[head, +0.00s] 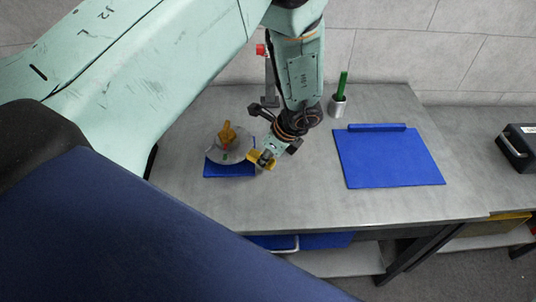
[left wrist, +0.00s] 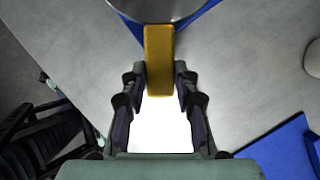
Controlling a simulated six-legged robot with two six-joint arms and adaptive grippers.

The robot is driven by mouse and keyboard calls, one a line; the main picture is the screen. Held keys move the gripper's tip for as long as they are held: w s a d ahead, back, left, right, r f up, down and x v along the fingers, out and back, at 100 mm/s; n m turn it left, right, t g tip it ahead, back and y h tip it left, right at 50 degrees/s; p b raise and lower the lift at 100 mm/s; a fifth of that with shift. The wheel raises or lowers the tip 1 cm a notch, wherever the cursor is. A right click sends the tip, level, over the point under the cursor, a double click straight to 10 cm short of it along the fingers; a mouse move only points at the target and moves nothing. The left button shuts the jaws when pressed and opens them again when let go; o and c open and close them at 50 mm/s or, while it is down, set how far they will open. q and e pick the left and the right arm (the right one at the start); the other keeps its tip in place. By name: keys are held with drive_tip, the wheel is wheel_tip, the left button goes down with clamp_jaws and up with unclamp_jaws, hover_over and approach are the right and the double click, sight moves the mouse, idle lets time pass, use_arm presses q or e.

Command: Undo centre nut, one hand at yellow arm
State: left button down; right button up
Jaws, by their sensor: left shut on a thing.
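The hub is a round grey disc (head: 213,152) on a blue base (head: 228,170), left of the table's middle. An orange-yellow piece (head: 227,133) stands up at its centre; I cannot tell whether this is the centre nut or covers it. The yellow arm (head: 253,155) sticks out from the disc's right edge; in the left wrist view it is a yellow bar (left wrist: 159,60) beside the disc's rim (left wrist: 165,8). My left gripper (head: 264,160) is shut on the yellow arm's outer end, its fingers on both sides. My right gripper is not in view.
A blue mat (head: 388,160) with a raised back edge lies to the right. A grey cup (head: 337,107) with a green-handled tool (head: 342,84) stands behind it. A red-topped post (head: 260,49) rises behind my arm. A black case (head: 515,150) sits far right. The front tabletop is clear.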

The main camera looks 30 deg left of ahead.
use_arm(q)
drive_tip(key=c, duration=1)
unclamp_jaws()
drive_tip(key=shift+d+r, duration=0.2)
drive_tip(key=shift+r, duration=0.3)
drive_tip(key=v, duration=1.1)
